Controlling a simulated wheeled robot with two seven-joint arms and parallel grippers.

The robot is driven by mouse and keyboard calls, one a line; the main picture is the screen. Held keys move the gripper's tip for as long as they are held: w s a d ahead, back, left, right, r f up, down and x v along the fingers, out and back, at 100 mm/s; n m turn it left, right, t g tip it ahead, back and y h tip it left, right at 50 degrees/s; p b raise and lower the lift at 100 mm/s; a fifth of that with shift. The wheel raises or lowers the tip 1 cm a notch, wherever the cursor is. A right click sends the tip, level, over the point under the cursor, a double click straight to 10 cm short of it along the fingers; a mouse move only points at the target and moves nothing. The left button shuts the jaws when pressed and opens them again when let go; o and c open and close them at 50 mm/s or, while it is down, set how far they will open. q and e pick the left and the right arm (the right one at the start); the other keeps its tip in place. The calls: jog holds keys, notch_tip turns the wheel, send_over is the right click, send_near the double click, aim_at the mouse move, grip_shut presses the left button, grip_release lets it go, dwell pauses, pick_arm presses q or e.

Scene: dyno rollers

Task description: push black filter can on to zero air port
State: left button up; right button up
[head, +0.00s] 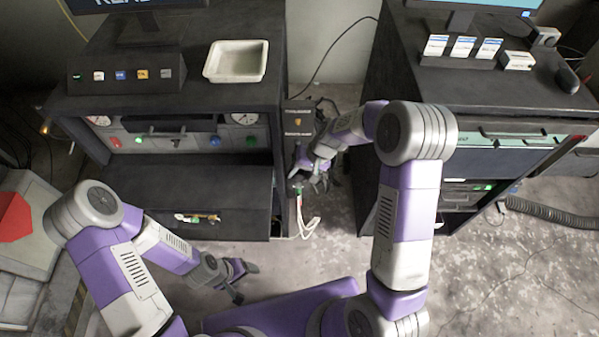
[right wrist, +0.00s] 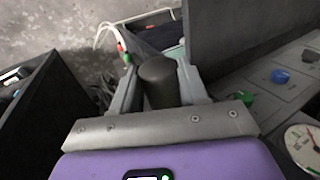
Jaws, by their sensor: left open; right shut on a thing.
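The black filter can (right wrist: 157,84) is a dark upright-looking cylinder between the two grey fingers of my right gripper (right wrist: 157,74) in the right wrist view. That gripper is shut on it. In the head view my right gripper (head: 312,177) is in the gap between the two cabinets, in front of a narrow dark panel (head: 298,112) with small labels. The can is hard to make out there, and I cannot tell which fitting is the zero air port or whether the can touches it. My left gripper (head: 238,279) is open and empty, low over the floor.
The left cabinet (head: 85,105) carries a white tray (head: 236,61) and a row of buttons. A white hose (head: 303,222) hangs below my right gripper. The right cabinet (head: 470,90) stands close on the other side. Open floor lies in front.

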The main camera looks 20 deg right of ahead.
jog(key=shift+w+d, duration=0.1)
jog(key=shift+w, duration=0.5)
dwell(0.5)
jog(key=o, duration=1.2)
jog(key=shift+c, duration=0.2)
jog(key=v, duration=0.7)
jog(key=shift+d+r+p, duration=0.2)
jog(key=shift+r+p, duration=0.1)
jog(key=shift+p, duration=0.1)
